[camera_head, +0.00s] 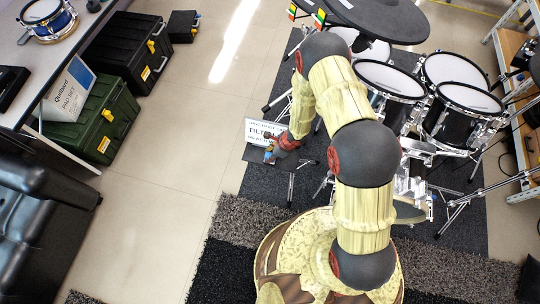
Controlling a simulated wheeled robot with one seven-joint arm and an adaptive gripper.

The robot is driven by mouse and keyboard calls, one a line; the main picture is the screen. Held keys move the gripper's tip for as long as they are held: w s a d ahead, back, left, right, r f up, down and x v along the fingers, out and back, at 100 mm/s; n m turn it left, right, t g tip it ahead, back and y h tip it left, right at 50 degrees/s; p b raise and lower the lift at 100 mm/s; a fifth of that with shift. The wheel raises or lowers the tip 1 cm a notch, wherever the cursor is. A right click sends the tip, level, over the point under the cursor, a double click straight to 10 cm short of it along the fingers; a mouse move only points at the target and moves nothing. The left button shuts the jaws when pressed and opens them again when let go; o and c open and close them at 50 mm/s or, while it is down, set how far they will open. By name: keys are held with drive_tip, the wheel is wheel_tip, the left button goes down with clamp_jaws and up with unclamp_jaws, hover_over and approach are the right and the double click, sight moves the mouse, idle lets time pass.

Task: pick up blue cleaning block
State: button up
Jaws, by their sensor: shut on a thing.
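A small blue block (269,157) shows at the tip of my gripper (271,153), over a small dark stand top (255,154). My gripper is shut on the block. The block is tiny in this view and partly covered by the fingers, so I cannot tell whether it touches the stand top or is lifted off it.
A white sign (262,131) stands just behind the stand top. A drum kit (392,80) stands to the right on a dark mat. Black (128,48) and green (92,118) cases and a black seat (40,225) are at left. The tiled floor (165,165) between is clear.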

sight(267, 154)
wheel_tip(267, 154, up, 3)
drive_tip(key=shift+r+p, duration=0.1)
drive_tip(key=shift+p, duration=0.45)
drive_tip(key=s+d+r+p, duration=0.3)
drive_tip(key=s+d+r, duration=0.4)
drive_tip(key=d+r, duration=0.2)
drive_tip(key=d, duration=0.2)
drive_tip(key=shift+s+d+r+p, duration=0.3)
drive_tip(key=shift+s+d, duration=0.05)
drive_tip(key=o, duration=0.6)
drive_tip(key=shift+c, duration=1.4)
